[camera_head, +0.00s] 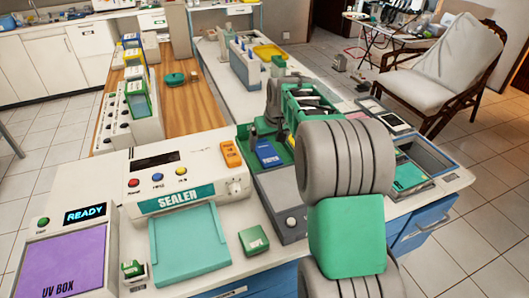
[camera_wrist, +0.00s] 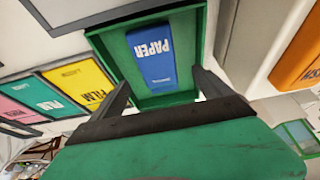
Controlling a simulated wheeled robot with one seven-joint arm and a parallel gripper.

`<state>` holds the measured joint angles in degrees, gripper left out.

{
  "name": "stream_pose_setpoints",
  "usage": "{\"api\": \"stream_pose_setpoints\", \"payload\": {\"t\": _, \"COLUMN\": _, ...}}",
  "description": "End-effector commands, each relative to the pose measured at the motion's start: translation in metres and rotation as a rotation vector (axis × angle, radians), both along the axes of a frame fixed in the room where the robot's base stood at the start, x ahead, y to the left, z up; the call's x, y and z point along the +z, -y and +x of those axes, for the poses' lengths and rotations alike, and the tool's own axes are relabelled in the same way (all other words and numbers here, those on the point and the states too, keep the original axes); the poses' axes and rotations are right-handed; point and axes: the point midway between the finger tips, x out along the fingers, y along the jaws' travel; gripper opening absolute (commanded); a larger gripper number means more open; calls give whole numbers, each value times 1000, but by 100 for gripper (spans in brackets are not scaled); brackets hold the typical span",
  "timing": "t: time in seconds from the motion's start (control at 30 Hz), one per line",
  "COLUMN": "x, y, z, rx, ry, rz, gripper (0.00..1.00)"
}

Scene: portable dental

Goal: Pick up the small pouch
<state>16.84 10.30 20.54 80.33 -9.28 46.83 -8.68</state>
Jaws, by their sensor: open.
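A small flat blue packet marked PAPER (camera_head: 268,153) lies in a green tray (camera_head: 243,133). It looks like the small pouch, though no label says so. In the wrist view, the blue packet (camera_wrist: 152,57) lies on the floor of the green tray (camera_wrist: 187,98), ahead of the fingers. My gripper (camera_wrist: 163,84) is open and empty, its dark fingers set wide on either side of the packet's near end. In the head view, my gripper (camera_head: 262,130) is at the tray, partly hidden by my arm. I cannot tell its exact height over the packet.
A sealer (camera_head: 190,245) with a teal flap and a purple-topped UV box (camera_head: 65,262) stand at the left. An orange device (camera_head: 231,154) sits close left of the tray. Yellow film (camera_wrist: 78,83) and other coloured packs lie nearby.

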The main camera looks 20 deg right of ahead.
Motion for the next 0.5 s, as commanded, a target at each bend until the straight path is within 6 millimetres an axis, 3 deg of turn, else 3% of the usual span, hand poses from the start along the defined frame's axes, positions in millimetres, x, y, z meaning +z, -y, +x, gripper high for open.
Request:
{"api": "stream_pose_setpoints", "payload": {"t": 0.27, "x": -45, "y": 2, "z": 11, "rx": -4, "ry": -2, "rz": 0, "gripper": 89}}
{"api": "stream_pose_setpoints", "payload": {"t": 0.5, "x": -50, "y": 1, "z": 14, "rx": -3, "ry": 1, "rz": -1, "gripper": 89}}
